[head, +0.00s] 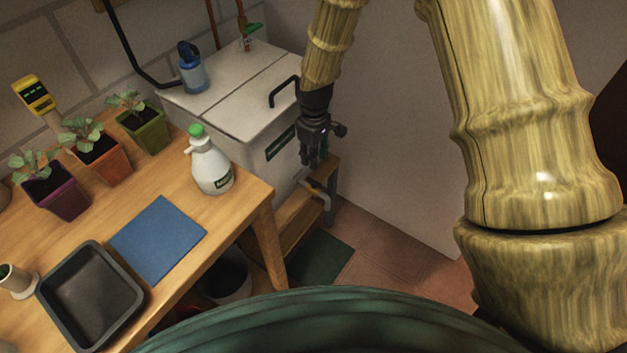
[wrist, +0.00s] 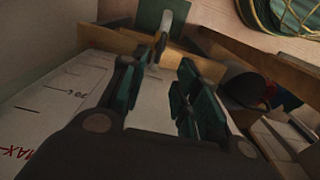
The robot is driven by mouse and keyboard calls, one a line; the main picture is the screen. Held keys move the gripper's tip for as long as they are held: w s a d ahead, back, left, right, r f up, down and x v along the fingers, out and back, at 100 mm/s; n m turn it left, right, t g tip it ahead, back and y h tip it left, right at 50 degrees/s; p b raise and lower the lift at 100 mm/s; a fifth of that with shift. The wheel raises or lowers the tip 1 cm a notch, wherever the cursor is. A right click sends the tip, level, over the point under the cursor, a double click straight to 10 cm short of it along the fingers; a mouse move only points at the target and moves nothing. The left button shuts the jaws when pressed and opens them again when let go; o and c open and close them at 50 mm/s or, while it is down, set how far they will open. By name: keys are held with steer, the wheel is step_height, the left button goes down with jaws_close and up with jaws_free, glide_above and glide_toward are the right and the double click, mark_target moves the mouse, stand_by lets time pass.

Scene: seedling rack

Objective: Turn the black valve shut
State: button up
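My gripper (head: 311,161) points down at the right front of the white tank (head: 235,118). In the wrist view its two dark green fingers (wrist: 173,65) stand apart with a gap between them. I see nothing held. A pale grey pipe (head: 327,198) shows low beside the tank, just below and right of the fingers. In the wrist view a pale pipe-like piece (wrist: 166,24) shows beyond the fingertips. I cannot make out the black valve; the gripper may hide it. Whether the fingers touch anything, I cannot tell.
A wooden stand (head: 307,217) sits under the tank's front. The wooden table (head: 235,213) holds a white spray bottle (head: 209,165), potted seedlings, a blue mat and a black tray. A grey wall stands right.

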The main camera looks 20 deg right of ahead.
mark_target(314, 181)
steer(key=shift+f, duration=5.35)
steer(key=shift+s, duration=0.1)
jaws_close()
